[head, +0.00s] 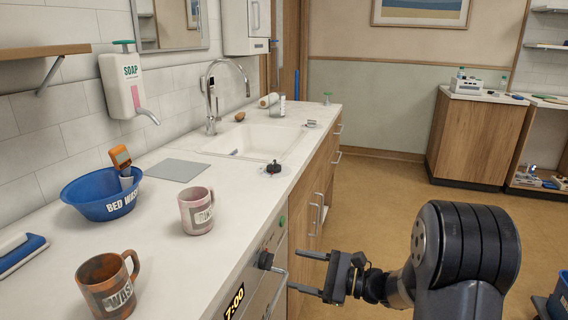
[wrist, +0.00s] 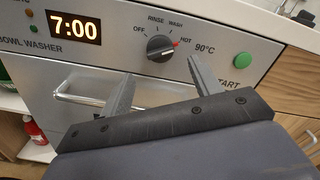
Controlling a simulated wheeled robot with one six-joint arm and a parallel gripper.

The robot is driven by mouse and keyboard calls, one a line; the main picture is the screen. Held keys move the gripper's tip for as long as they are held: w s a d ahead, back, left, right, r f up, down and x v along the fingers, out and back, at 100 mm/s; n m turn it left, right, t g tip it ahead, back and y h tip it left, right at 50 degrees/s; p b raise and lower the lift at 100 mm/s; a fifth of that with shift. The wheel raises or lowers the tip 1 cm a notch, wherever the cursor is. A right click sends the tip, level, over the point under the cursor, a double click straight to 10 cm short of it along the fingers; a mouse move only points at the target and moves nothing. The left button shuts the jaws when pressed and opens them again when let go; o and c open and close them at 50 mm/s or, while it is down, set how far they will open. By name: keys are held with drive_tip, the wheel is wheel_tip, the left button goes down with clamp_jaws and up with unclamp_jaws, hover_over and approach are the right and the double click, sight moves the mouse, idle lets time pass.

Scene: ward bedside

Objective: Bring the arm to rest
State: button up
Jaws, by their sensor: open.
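My gripper (head: 308,273) is open and empty at the lower middle of the head view. Its two fingers point left, toward the front of the bowl washer (head: 258,287). In the wrist view the open fingers of my gripper (wrist: 158,85) reach toward the washer's front panel. The washer's dial (wrist: 160,47) shows just beyond and between them, with its red pointer toward HOT. I cannot tell whether a fingertip touches the panel. The display (wrist: 75,27) reads 7:00. The green START button (wrist: 243,60) is to the right. The washer's handle (wrist: 93,99) is below the display.
The counter holds a brown mug (head: 107,287), a pink mug (head: 196,210), a blue basin (head: 105,196) and a sink (head: 255,141). Cupboard handles (head: 315,214) stick out along the front. The floor (head: 380,190) beyond my arm is clear.

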drive_tip(key=x, duration=0.6)
drive_tip(key=shift+a+b, duration=0.3)
drive_tip(key=shift+w, duration=0.1)
